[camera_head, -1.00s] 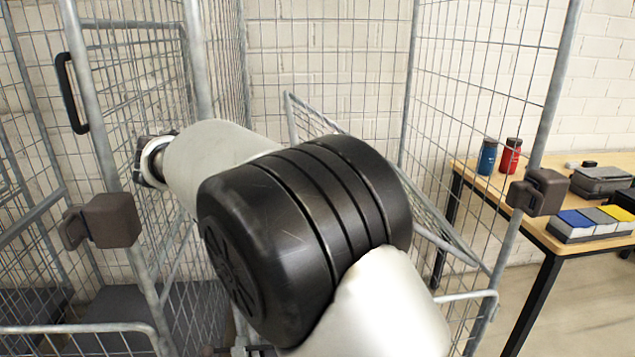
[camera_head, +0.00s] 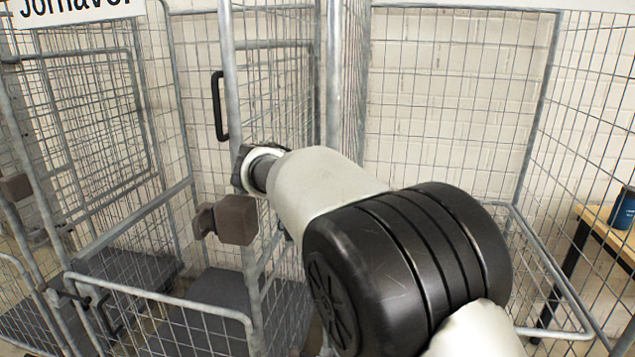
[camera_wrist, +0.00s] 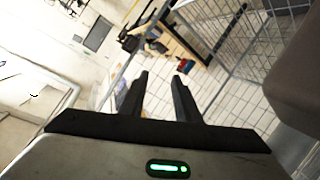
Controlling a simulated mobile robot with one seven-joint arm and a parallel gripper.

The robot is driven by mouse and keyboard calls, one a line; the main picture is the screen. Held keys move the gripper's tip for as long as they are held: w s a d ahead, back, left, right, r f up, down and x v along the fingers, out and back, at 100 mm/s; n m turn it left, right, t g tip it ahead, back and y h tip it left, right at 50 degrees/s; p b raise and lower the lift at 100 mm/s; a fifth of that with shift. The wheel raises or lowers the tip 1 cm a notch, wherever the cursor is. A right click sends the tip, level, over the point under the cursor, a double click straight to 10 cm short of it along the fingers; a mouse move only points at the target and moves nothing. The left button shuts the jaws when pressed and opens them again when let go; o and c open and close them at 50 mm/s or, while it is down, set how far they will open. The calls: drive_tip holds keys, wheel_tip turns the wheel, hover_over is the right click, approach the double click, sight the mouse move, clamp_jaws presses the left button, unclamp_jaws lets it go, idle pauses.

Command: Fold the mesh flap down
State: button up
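A grey wire-mesh flap (camera_head: 553,270) shows inside the right-hand roll cage in the head view. It lies low and looks close to level, with its left part hidden behind my arm. My gripper is hidden in the head view beyond my wrist, which is by the upright between the two cages, clear of the flap. In the wrist view my gripper (camera_wrist: 160,78) has its two dark fingers apart, with nothing between them. A mesh panel (camera_wrist: 235,50) stands to the right of the fingers there; I cannot tell if it is the flap.
A left cage has a low mesh front (camera_head: 160,305) and grey base. A brown block (camera_head: 237,220) and a black handle (camera_head: 218,106) sit on uprights near my wrist. A wooden table (camera_head: 602,225) with a dark blue container (camera_head: 624,208) stands at right.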

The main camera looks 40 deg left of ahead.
drive_tip(key=p+v, duration=1.4)
drive_tip(key=v, duration=0.1)
drive_tip(key=shift+f, duration=0.3)
idle(0.7)
idle(0.3)
drive_tip(key=shift+a, duration=0.1)
idle(0.4)
